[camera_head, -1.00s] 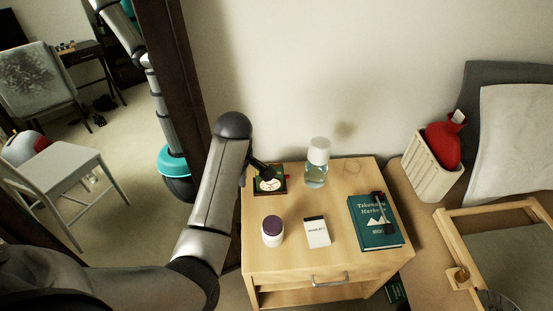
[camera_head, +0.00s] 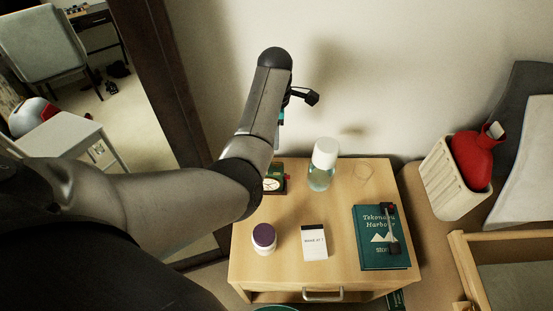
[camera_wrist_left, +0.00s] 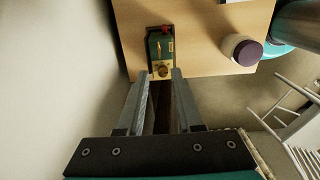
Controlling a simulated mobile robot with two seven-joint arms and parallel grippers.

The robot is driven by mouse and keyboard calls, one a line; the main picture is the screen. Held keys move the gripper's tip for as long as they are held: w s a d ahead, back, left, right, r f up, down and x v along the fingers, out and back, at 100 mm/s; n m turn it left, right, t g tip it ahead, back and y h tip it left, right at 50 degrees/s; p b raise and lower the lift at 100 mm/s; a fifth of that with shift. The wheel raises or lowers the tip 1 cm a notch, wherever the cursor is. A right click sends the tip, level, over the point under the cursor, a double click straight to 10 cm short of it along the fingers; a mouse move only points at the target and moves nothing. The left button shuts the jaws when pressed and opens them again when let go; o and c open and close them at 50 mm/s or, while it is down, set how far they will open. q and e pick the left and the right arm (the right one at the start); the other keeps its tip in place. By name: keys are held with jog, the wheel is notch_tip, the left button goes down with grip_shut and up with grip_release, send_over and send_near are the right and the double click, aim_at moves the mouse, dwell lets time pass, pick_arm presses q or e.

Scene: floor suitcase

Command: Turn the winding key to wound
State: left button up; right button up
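A small dark green clock (camera_head: 272,184) with a white dial stands at the back left of the nightstand, partly covered by my left arm in the head view. In the left wrist view I see the clock (camera_wrist_left: 153,45) from behind, with a brass-coloured winding key (camera_wrist_left: 161,71) on its back. My left gripper (camera_wrist_left: 161,78) is open, its two fingers apart and pointing at the clock's back. The key appears in the gap between the fingertips; I cannot tell whether they touch it. In the head view the fingertips are hidden behind my arm. My right gripper is not in view.
The wall is close behind. A dark frame (camera_head: 165,90) stands left.

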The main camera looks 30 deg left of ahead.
pick_arm(q)
jog(key=b, duration=0.2)
send_over(276, 163)
notch_tip(276, 163, down, 6)
jog(key=shift+s+f, duration=0.1)
jog(key=shift+f, duration=0.15)
notch_tip(276, 163, down, 4)
jog(key=shift+b, duration=1.05)
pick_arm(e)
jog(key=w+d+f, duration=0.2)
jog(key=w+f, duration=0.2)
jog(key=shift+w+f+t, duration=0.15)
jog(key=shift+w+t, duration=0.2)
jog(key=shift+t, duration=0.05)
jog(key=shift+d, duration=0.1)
pick_arm(q)
grip_shut()
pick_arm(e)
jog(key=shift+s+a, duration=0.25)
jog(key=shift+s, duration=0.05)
